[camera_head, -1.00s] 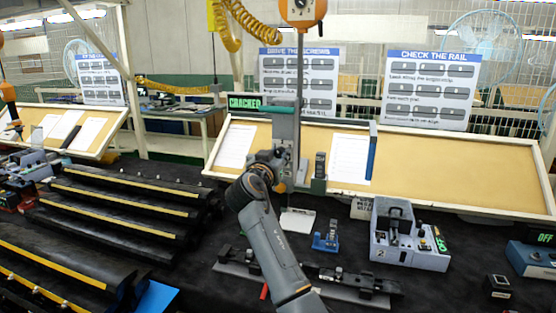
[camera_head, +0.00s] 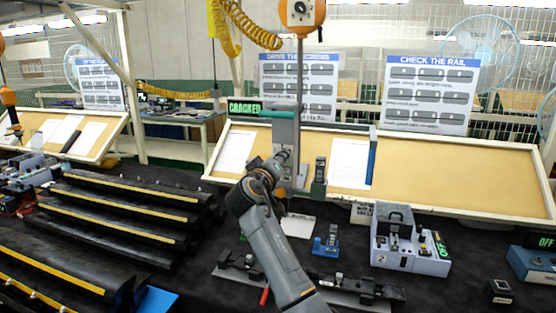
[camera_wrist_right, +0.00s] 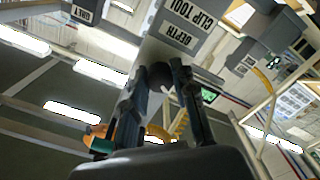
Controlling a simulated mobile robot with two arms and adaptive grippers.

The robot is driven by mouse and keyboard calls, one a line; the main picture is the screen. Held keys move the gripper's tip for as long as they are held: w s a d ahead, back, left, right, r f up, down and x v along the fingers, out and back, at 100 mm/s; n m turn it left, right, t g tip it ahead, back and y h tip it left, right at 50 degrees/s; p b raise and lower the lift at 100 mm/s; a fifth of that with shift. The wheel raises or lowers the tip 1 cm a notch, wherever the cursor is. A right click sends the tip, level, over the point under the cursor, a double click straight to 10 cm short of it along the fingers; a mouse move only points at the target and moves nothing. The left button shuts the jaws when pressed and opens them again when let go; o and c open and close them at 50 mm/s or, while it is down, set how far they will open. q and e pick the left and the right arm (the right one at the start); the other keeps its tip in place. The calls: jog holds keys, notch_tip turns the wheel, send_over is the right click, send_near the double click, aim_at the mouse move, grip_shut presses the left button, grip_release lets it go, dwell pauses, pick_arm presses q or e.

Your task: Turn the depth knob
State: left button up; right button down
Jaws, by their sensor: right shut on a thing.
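The clip tool (camera_head: 284,133) is a grey upright body with a green top, standing at the front edge of the tan board. It fills the upper middle of the right wrist view, with labels "CLIP TOOL" and "DEPTH" (camera_wrist_right: 179,35) on its grey face. Below the DEPTH label is the dark round depth knob (camera_wrist_right: 160,76). My right gripper (camera_wrist_right: 163,82) has its two fingers on either side of the knob and is shut on it. In the head view my right gripper (camera_head: 279,160) is against the tool's front and hides the knob. My left gripper is not seen.
A lit "CRACKED" sign (camera_head: 245,107) is beside the tool's top. A small blue fixture (camera_head: 327,242), a grey box with a lit "OFF" (camera_head: 410,252) and a rail (camera_head: 340,285) lie on the black table. Black stepped racks (camera_head: 120,215) fill the left.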

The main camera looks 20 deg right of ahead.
jog(key=shift+d+r, duration=0.15)
jog(key=shift+r, duration=0.05)
dwell(0.3)
jog(key=c, duration=1.2)
grip_release()
jog(key=shift+o, duration=0.7)
jog(key=shift+w+d+f, duration=0.1)
jog(key=shift+f, duration=0.1)
jog(key=v, duration=1.2)
